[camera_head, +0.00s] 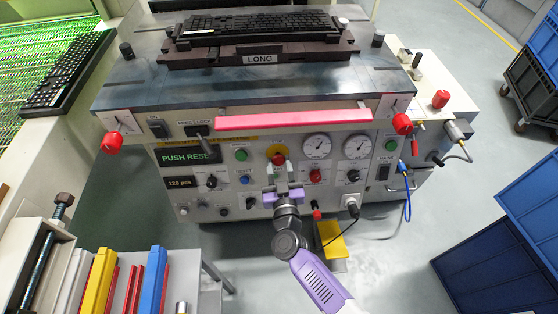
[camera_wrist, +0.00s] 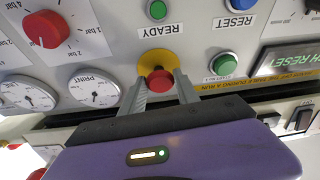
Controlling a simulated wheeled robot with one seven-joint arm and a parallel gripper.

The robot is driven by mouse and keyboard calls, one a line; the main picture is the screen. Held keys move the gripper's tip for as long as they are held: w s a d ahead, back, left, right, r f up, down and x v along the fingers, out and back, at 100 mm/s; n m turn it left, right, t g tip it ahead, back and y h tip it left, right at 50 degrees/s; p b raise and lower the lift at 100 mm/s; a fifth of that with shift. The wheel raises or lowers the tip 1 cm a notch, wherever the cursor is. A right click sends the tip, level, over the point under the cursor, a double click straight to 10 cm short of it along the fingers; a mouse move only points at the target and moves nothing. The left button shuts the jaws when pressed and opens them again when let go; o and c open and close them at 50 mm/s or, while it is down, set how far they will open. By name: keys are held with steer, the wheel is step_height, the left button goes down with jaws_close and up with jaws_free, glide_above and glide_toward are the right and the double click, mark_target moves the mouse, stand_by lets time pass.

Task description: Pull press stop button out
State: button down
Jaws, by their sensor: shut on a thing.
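The press stop button is a red knob on a yellow disc, set in the upper middle of the machine's front panel; it shows in the head view (camera_head: 277,158) and in the wrist view (camera_wrist: 160,80). My gripper (camera_head: 279,168) is at the panel right in front of it. In the wrist view my gripper (camera_wrist: 160,92) has its two grey fingers on either side of the red knob, shut on it. The yellow disc shows behind the knob. The wrist view shows the panel upside down.
A pink bar (camera_head: 293,119) runs across above the panel. Red knobs stick out at the left corner (camera_head: 113,143) and right corner (camera_head: 402,123). Dials, a green button (camera_head: 240,155) and a red rotary knob (camera_head: 316,175) surround the stop button. A blue cable (camera_head: 407,200) hangs at right.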

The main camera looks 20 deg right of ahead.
steer(key=shift+s, duration=0.1)
steer(key=c, duration=0.9)
jaws_free()
steer(key=shift+p+v, duration=1)
steer(key=shift+v, duration=2.95)
